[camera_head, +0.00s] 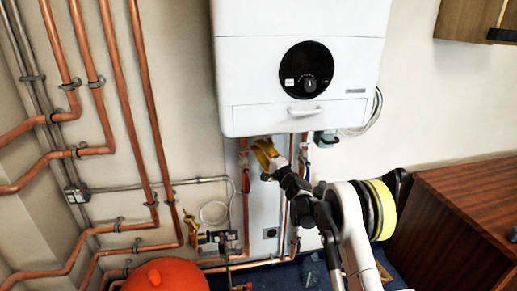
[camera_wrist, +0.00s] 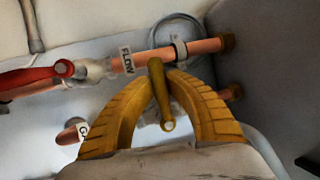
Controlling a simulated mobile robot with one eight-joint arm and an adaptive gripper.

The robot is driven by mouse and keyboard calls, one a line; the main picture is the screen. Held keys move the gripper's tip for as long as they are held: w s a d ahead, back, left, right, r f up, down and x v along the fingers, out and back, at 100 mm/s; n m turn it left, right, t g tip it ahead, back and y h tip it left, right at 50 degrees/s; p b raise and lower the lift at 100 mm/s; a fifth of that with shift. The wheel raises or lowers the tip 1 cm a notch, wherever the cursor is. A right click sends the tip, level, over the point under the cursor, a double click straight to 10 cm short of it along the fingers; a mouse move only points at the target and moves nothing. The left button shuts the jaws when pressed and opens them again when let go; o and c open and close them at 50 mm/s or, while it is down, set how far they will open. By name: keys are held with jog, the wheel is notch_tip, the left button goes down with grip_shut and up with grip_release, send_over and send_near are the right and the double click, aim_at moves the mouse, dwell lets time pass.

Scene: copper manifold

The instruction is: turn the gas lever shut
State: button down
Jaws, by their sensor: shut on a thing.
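In the head view my gripper (camera_head: 265,152) is just under the white boiler (camera_head: 255,85), and the lever cannot be made out there. The valve body is mostly hidden behind the fingers and lever.
A copper pipe labelled FLOW (camera_wrist: 200,46) runs close behind the fingertips, with a red lever (camera_wrist: 35,76) at left. A red tank (camera_head: 165,276) stands lower left. A wooden cabinet (camera_head: 460,220) stands right of my arm. Copper pipes (camera_head: 115,80) line the left wall.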

jog(key=shift+r, duration=0.15)
jog(key=c, duration=1.4)
grip_release()
jog(key=shift+r, duration=0.1)
jog(key=v, duration=1.2)
